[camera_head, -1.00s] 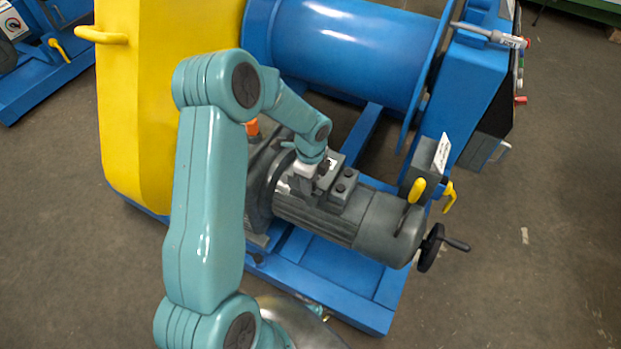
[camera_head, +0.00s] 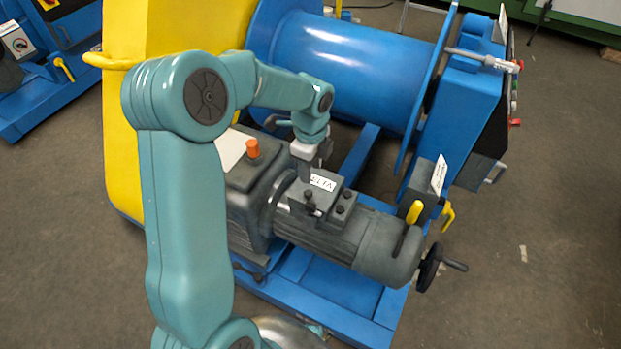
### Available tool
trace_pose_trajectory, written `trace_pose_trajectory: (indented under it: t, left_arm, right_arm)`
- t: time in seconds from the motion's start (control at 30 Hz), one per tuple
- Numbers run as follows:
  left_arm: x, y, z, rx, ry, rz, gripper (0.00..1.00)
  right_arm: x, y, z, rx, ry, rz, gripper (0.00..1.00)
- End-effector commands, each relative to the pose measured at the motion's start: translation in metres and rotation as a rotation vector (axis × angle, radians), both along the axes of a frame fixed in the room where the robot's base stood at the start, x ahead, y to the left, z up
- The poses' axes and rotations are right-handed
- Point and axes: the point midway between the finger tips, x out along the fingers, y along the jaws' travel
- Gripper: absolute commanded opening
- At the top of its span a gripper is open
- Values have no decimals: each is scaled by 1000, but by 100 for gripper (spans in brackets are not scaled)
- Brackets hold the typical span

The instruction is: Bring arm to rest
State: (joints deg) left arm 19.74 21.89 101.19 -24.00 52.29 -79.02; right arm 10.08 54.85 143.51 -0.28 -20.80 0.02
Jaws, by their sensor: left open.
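My left arm (camera_head: 185,220) comes up from the bottom left and bends over at its elbow toward the machine. My left gripper (camera_head: 316,168) points down, open, just above and behind the terminal box (camera_head: 322,188) on the grey motor (camera_head: 330,235). I see nothing between its fingers. Whether a fingertip touches the box cannot be told. My right arm and gripper are not in view.
A yellow guard (camera_head: 150,40) stands behind my arm on the left. A blue drum (camera_head: 345,70) lies behind the motor. A grey gearbox with an orange cap (camera_head: 252,148) is beside my forearm. A black handwheel (camera_head: 430,267) sticks out at right. Floor at right (camera_head: 540,220) is clear.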

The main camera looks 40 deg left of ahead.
Motion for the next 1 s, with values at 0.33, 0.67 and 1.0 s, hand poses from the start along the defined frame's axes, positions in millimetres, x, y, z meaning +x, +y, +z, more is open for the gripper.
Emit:
trace_pose_trajectory:
  t: [0.33, 0.67, 1.0]
  left_arm:
    - [0, 0, 14, 0, 1, -2, 43]
    - [0, 0, 14, 0, 1, -1, 43]
    - [-6, -93, -55, -168, 11, 297, 43]
  right_arm:
    - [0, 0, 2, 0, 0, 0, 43]
    - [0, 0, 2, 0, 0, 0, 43]
    - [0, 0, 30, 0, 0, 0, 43]
